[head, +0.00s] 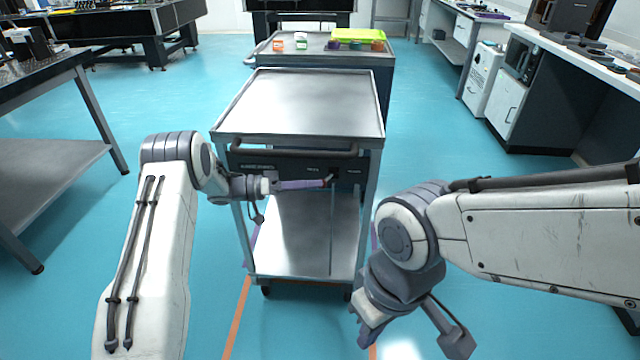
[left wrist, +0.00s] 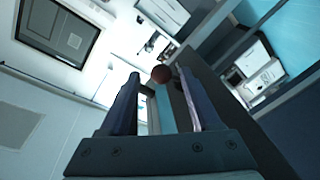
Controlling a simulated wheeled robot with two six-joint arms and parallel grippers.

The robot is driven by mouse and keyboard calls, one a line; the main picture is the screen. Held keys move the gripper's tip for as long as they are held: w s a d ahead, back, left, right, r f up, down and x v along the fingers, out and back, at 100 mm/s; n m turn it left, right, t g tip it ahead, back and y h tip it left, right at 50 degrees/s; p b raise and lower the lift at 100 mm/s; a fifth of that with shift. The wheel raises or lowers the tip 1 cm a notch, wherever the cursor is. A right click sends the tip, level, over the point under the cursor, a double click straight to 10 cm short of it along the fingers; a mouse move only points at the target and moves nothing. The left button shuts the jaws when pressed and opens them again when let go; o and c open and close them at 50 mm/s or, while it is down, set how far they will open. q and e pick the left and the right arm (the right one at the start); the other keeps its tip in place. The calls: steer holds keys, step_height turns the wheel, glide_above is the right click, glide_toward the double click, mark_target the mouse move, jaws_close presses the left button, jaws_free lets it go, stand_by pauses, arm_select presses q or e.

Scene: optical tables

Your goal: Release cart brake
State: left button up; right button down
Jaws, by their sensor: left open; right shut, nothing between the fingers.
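The cart (head: 305,105) has a bare steel top, a dark push handle (head: 290,152) and a dark front panel with small labels. A small reddish-brown round knob (left wrist: 161,74) shows in the left wrist view, just beyond and between the fingertips. My left gripper (head: 328,182) is open in front of the panel's right part, its fingers pointing right. In the head view the fingers largely hide the knob. I cannot tell whether they touch it. My right gripper (head: 364,338) is shut and empty, low at the cart's right front, pointing down.
The cart's lower shelf (head: 300,245) is bare. A second cart (head: 330,58) with small jars and a green box stands right behind. A table (head: 60,75) is at left, a counter (head: 590,70) at right. Blue floor is clear on both sides.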

arm_select(q)
steer(key=s+a, duration=0.1)
steer(key=a, duration=0.6)
steer(key=shift+a, duration=0.3)
steer(key=shift+s, duration=0.15)
